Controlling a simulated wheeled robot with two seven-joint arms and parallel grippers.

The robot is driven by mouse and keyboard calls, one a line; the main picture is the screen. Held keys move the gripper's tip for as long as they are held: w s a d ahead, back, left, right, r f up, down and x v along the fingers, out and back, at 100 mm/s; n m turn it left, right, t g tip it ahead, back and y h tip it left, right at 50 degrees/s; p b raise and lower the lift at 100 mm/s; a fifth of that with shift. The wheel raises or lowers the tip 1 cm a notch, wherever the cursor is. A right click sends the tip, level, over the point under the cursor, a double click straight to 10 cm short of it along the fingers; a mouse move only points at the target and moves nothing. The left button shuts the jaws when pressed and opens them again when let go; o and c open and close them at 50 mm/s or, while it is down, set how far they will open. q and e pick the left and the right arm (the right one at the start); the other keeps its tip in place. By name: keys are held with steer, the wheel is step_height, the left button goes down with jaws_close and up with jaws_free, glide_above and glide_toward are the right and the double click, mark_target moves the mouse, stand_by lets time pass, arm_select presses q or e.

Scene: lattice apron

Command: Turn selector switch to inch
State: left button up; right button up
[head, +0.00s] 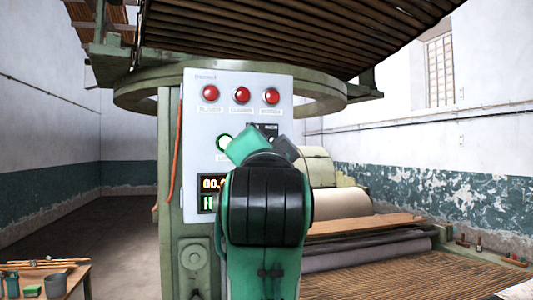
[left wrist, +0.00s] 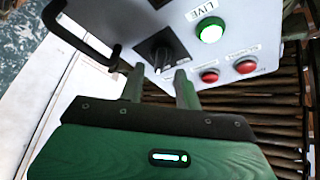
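The selector switch (left wrist: 160,48) is a black rotary knob with a pale pointer line on a dark plate, mounted on the pale control panel (left wrist: 262,12). In the head view a dark label plate (head: 271,127) shows above my arm, but the knob is hidden behind it. My left gripper (left wrist: 160,71) is open, its two fingers pointing at the panel. The knob lies between and just beyond the fingertips in the left wrist view; I cannot tell whether they touch it. The position words are too small to read. My right gripper is not in view.
A lit green lamp (left wrist: 210,30) marked LIVE and red buttons (head: 242,95) sit on the same panel. A black handle (left wrist: 88,45) stands out beside the knob.

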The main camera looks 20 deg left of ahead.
arm_select(q)
steer(key=b+v, duration=0.4)
steer(key=v, duration=0.7)
steer(key=shift+d, duration=0.1)
